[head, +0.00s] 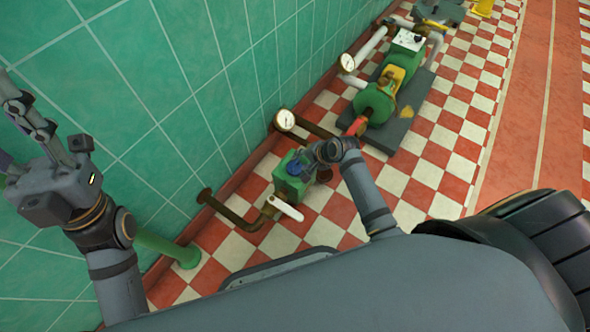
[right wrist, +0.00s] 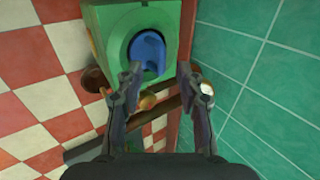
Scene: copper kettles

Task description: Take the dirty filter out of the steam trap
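The steam trap (head: 291,186) is a green box on the floor piping by the wall. In the right wrist view its green body (right wrist: 107,27) has a round opening with a blue part (right wrist: 148,50) in it. I cannot tell whether this blue part is the filter or how dirty it is. It also shows in the head view (head: 295,167). My right gripper (right wrist: 162,78) is open and empty, its fingertips just short of the blue part. In the head view its wrist hides part of the trap. My left gripper (head: 12,128) is raised at the left, fingers apart, empty.
A white-handled valve (head: 286,208) and brown pipe (head: 232,214) adjoin the trap. A pressure gauge (head: 284,120) stands behind it. A green pump (head: 377,102) sits on a dark base farther along. A green tiled wall (head: 150,90) borders the left; the checkered floor (head: 430,172) is clear at right.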

